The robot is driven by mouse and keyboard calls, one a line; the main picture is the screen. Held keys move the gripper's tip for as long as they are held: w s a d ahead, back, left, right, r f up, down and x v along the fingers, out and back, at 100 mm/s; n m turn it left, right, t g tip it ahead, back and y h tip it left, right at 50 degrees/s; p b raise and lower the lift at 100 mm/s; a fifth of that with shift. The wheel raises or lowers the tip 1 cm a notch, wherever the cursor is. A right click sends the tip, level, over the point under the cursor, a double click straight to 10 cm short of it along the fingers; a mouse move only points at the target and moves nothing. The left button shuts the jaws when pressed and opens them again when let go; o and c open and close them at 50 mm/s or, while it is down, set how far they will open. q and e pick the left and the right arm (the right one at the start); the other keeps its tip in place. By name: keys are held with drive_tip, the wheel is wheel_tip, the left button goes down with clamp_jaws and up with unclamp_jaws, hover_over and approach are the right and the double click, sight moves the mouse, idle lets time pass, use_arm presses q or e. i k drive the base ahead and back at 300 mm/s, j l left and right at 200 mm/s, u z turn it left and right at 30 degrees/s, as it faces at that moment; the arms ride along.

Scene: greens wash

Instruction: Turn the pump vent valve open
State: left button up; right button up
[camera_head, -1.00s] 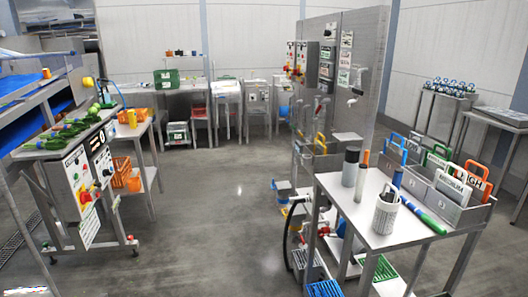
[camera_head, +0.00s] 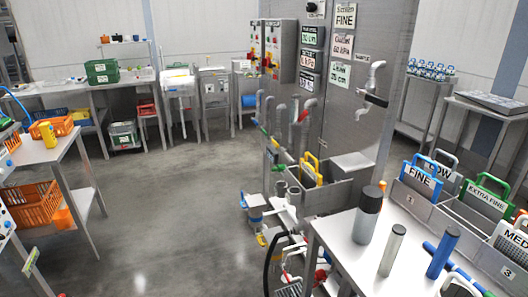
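A grey panel stand (camera_head: 345,120) with pipework fills the middle. Several grey pipes (camera_head: 281,118) rise at its left side, and small red (camera_head: 303,115) and green (camera_head: 275,157) parts show among them. White and grey pump-like fittings (camera_head: 286,212) sit low at the foot of the stand, with red parts and a black hose (camera_head: 268,262) nearby. A silver pipe elbow with a dark lever (camera_head: 375,99) is mounted on the panel's right. I cannot tell which part is the pump vent valve or how it is set. Neither of my grippers shows.
A cart with orange baskets (camera_head: 33,204) stands left. Grey floor (camera_head: 180,210) is free between them. A bench (camera_head: 110,85) lines the back wall.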

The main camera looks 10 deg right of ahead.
sight(287, 156)
drive_tip(key=i+j+z, duration=0.15)
drive_tip(key=i+z, duration=0.15)
drive_tip(key=i, duration=0.2)
drive_tip(key=i+j+z, duration=0.25)
drive_tip(key=i, duration=0.25)
